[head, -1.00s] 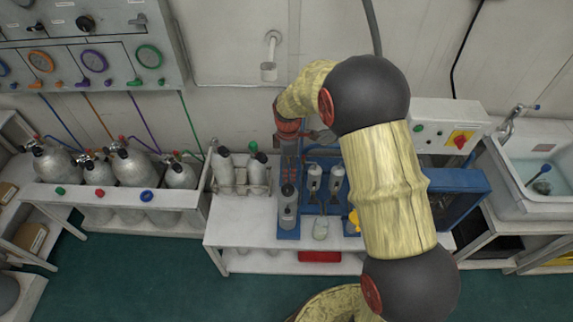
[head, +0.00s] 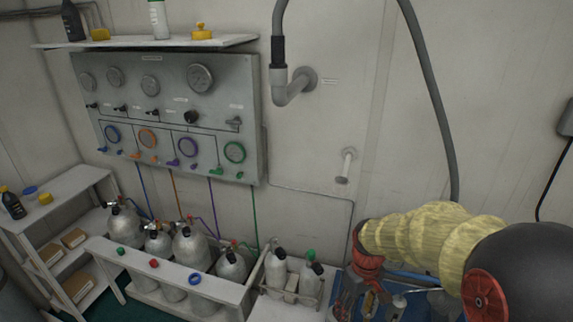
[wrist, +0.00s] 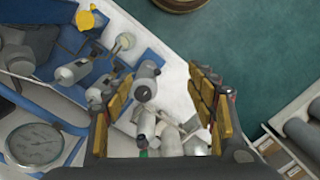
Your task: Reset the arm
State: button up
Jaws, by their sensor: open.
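My arm (head: 425,240), in a yellow sleeve with black round joints, enters the head view from the lower right. My gripper (head: 352,300) is at its end, below a red wrist band, over the workbench. In the wrist view my gripper (wrist: 163,95) is open, its yellow-padded fingers wide apart. Nothing is held between them. Grey cylinders (wrist: 150,82) show below and beyond the fingers; their exact distance from the fingers cannot be told.
A gauge panel (head: 165,115) hangs on the wall under a shelf (head: 150,42) with bottles. Tanks (head: 190,250) stand in a white rack at lower left. Two small cylinders (head: 277,268) sit in a holder beside my gripper. A hose (head: 430,100) hangs above my arm.

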jog(key=s+r+m+t+b, duration=0.3)
jog(key=s+r+t, duration=0.3)
jog(key=s+r, duration=1.1)
jog(key=shift+s+d+m, duration=0.15)
jog(key=shift+m, duration=0.75)
jog(key=shift+r, duration=0.15)
